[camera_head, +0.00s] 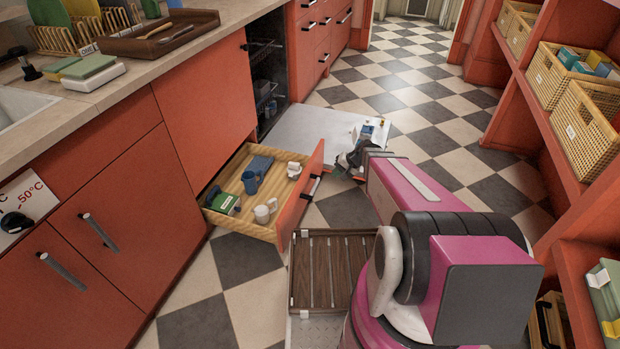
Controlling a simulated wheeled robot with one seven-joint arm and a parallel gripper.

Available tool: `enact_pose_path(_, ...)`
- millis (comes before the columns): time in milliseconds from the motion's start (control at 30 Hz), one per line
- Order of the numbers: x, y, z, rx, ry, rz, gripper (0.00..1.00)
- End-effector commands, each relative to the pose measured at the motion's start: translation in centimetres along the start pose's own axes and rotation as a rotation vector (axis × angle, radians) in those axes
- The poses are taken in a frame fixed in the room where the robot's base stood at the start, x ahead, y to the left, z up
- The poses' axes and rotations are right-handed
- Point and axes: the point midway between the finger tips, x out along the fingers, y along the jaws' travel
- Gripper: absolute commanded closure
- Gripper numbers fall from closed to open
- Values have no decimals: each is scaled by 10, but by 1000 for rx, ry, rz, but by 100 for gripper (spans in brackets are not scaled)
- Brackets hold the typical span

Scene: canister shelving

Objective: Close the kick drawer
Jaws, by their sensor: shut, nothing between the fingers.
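The kick drawer (301,201) stands pulled out low under the counter, with a red front, a black handle (311,187) and a pale wooden inside. My gripper (346,172) is on the outer side of the drawer front, just right of the handle. It is shut and empty. Its tips are small and partly dark here, and I cannot tell if they touch the handle.
A flat pale panel (300,130) extends low from the dark open compartment (266,70) behind the drawer. Red shelves with wicker baskets (584,125) line the right side. Chequered floor (430,115) is clear farther back. The counter (130,85) overhangs the left.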

Motion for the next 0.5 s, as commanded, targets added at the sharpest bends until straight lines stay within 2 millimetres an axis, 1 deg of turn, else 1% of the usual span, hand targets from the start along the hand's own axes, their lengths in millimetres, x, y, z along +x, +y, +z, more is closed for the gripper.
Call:
enact_pose_path(33,15,6,-16,27,15,-44,100)
enact_pose_path(133,28,9,-28,65,42,-109,100)
enact_pose_path(233,34,10,-33,86,58,-142,100)
enact_pose_path(367,41,9,-35,91,62,-152,100)
enact_pose_path(500,59,7,-36,90,60,-152,100)
